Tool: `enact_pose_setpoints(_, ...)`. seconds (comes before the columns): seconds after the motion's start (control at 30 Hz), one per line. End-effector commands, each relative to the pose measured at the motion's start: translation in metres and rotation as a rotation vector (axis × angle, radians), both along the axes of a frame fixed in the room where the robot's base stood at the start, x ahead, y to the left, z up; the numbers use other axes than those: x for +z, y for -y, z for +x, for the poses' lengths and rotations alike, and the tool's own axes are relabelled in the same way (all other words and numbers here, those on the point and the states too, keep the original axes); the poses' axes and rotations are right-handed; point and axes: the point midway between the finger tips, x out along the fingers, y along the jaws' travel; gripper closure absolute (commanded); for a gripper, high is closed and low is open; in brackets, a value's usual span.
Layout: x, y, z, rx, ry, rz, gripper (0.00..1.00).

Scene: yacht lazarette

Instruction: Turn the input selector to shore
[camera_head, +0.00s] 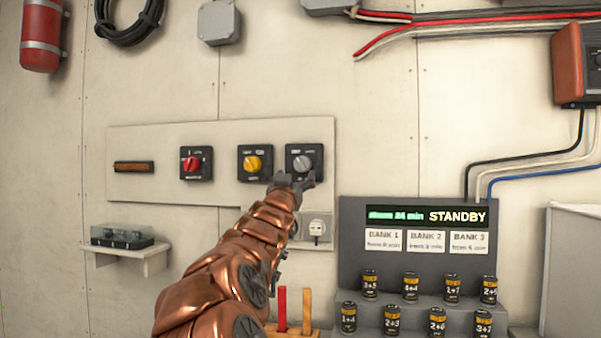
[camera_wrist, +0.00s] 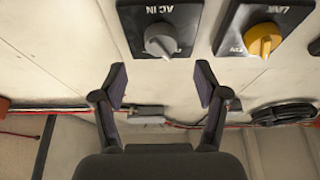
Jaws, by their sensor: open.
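The input selector (camera_head: 303,162) is a grey knob on a black square plate, rightmost on the white wall panel (camera_head: 230,197). The knob's exact position and the end labels cannot be read; I see no clear "shore" mark. My gripper (camera_head: 291,183) is just below and in front of the selector. In the wrist view my gripper (camera_wrist: 160,80) is open and empty, its fingers apart and not touching the knob.
A yellow knob (camera_head: 252,163) sits close left of the selector and a red knob (camera_head: 192,164) further left. A white plug (camera_head: 317,229) is below. A stepped stand (camera_head: 350,265) with a STANDBY display and several batteries is at lower right. Red and yellow upright pieces (camera_head: 282,309) stand below my arm.

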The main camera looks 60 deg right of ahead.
Motion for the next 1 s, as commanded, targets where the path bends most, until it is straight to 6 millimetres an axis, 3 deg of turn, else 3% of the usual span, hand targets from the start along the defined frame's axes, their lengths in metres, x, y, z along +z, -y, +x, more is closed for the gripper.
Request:
enact_pose_setpoints(0.5, 0.023, 0.050, 0.019, 0.003, -0.002, 0.003, 0.27)
enact_pose_setpoints(1.0, 0.027, 0.060, 0.023, 0.003, -0.002, 0.001, 0.27)
